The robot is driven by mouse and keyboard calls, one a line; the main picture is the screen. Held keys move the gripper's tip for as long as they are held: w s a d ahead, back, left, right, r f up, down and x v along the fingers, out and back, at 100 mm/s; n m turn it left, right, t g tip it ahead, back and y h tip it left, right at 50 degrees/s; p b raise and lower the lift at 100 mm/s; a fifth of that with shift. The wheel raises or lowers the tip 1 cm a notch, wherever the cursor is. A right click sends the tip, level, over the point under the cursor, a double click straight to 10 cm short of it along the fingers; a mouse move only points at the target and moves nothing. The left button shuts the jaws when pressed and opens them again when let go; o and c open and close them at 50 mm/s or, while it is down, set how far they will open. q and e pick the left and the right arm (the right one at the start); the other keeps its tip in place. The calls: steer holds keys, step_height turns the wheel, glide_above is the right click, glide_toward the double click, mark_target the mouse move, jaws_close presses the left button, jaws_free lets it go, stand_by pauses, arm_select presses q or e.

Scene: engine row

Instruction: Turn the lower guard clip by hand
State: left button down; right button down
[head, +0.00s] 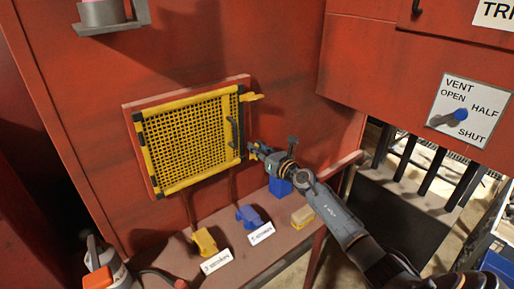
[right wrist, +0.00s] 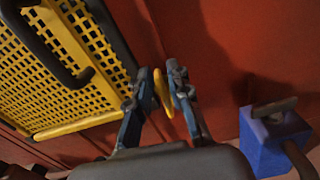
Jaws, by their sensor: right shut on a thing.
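The yellow mesh guard (head: 194,140) is mounted on the red panel, with a dark handle (head: 233,134) near its right edge. The upper guard clip (head: 252,97) is yellow and points right from the guard's upper right corner. My right gripper (head: 256,149) is at the guard's lower right edge. In the right wrist view, the right gripper (right wrist: 160,88) is shut on the yellow lower guard clip (right wrist: 163,92), which sits between its fingertips. The fingers mostly hide this clip in the head view. My left gripper is not in view.
A vent dial (head: 460,114) is at the right. The red panel right of the guard is bare.

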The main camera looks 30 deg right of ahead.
steer(key=shift+w+d+f+m+p, duration=0.1)
steer(key=shift+d+f+m+p, duration=0.3)
steer(key=shift+m, duration=2.4)
steer(key=shift+s+d+f+m+p, duration=0.15)
steer(key=shift+f+m+p, duration=0.35)
steer(key=shift+m, duration=2.3)
steer(key=shift+w+d+f+m+p, duration=0.2)
steer(key=shift+f+m+p, duration=0.3)
steer(key=shift+m, duration=2.3)
steer(key=shift+r, duration=0.1)
steer(key=c, duration=1.5)
jaws_free()
steer(key=shift+s+d, duration=0.15)
steer(key=shift+s, duration=0.05)
steer(key=s+d, duration=0.1)
steer(key=s, duration=1.1)
steer(key=shift+r, duration=0.25)
